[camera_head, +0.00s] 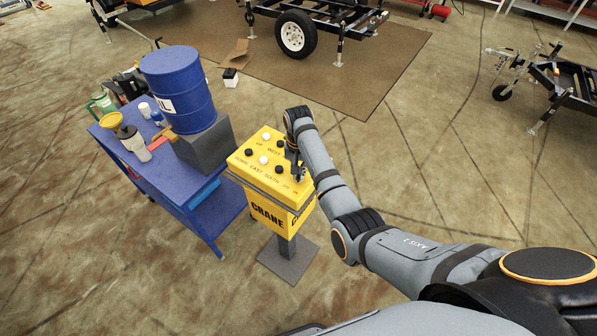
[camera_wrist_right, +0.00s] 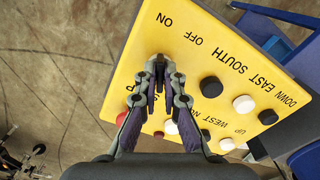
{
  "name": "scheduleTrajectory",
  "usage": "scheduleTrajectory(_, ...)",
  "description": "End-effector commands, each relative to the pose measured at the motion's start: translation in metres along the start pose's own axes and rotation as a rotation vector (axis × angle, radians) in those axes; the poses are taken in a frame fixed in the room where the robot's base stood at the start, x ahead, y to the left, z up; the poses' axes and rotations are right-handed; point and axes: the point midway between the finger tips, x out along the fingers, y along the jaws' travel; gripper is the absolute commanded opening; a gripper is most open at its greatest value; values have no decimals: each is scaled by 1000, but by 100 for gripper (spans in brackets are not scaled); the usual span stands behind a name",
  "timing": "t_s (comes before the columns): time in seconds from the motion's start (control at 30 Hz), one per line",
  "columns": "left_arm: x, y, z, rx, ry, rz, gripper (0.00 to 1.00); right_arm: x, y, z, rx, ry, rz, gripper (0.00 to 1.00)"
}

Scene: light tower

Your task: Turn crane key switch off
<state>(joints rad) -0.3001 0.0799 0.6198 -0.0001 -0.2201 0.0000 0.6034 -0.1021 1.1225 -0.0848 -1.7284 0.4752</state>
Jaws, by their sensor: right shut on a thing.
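The yellow crane control box (camera_head: 268,204) stands on a grey post in the head view, with CRANE on its front. Its yellow top panel also fills much of the right wrist view (camera_wrist_right: 212,62), with the ON and OFF labels near the fingertips. My right gripper (camera_head: 298,174) reaches down to the panel's right end. In the right wrist view my right gripper (camera_wrist_right: 160,68) is shut at the crane key switch (camera_wrist_right: 160,57), a small dark part mostly hidden between the fingertips. I cannot tell which way the key points. My left gripper is not in view.
Black and white buttons and a red button (camera_wrist_right: 171,127) sit on the panel close to the fingers. A blue cart (camera_head: 190,200) with a blue oil drum (camera_head: 180,88) stands left of the box. Open floor lies to the right.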

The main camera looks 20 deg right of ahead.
Motion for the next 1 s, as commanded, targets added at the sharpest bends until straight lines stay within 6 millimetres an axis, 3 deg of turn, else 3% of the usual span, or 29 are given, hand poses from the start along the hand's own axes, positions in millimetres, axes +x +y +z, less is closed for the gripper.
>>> scheduleTrajectory(0.67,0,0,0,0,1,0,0,-2,0,-1,-62,4,-2,0)
scheduleTrajectory(0.7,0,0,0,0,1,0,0,-2,0,-1,-62,4,-2,10)
scheduleTrajectory(0.83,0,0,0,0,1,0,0,-1,0,-1,-62,3,-1,28)
scheduleTrajectory(1.0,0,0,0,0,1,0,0,-1,0,0,-61,2,-1,30)
